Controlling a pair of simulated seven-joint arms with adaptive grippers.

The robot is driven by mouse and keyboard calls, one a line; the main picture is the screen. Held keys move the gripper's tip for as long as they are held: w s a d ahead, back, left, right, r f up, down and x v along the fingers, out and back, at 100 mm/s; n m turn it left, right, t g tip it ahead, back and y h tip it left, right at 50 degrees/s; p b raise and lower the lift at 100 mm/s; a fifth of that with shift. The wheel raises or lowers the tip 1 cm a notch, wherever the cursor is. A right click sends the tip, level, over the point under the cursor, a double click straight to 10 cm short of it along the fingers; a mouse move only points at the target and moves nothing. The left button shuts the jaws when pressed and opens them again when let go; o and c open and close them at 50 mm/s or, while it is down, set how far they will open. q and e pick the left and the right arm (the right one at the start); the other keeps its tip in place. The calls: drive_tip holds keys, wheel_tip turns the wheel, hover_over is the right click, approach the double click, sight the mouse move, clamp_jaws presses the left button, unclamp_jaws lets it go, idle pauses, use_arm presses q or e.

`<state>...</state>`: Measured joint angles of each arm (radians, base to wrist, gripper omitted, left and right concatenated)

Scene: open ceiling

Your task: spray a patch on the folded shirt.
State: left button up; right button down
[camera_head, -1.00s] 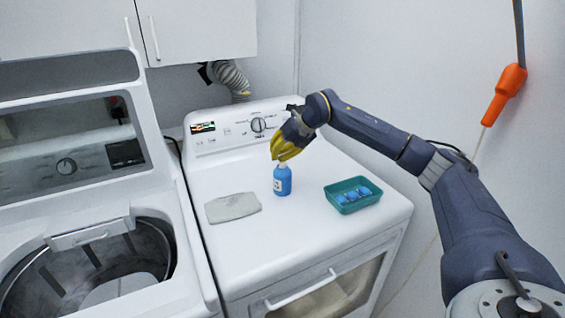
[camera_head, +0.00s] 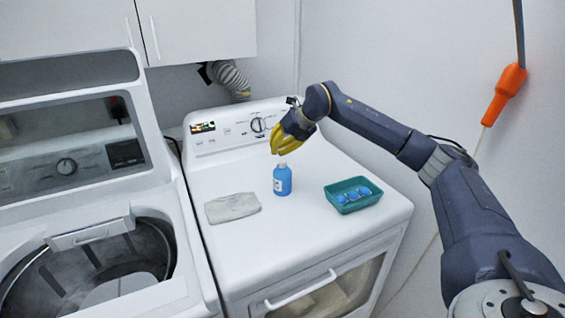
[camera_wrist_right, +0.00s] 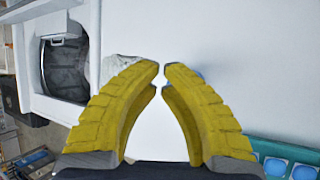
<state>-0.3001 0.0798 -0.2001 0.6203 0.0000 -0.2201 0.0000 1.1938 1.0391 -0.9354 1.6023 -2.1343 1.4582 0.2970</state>
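The folded shirt (camera_head: 233,207) is a flat pale grey bundle on the white machine's top, left of the bottle. A blue bottle (camera_head: 282,181) with a white label and pale top stands upright beside it. The shirt's edge (camera_wrist_right: 118,66) shows behind the left finger, and a bit of blue behind the right one. My left gripper is not in view.
A teal tray (camera_head: 353,203) holding several blue items stands right of the bottle. An open top-load washer (camera_head: 100,240) is on the left. The control panel and grey hose (camera_head: 231,79) are behind. The top's front is clear.

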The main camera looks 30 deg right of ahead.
drive_tip(key=shift+r, duration=2.75)
drive_tip(key=c, duration=2.1)
unclamp_jaws()
clamp_jaws()
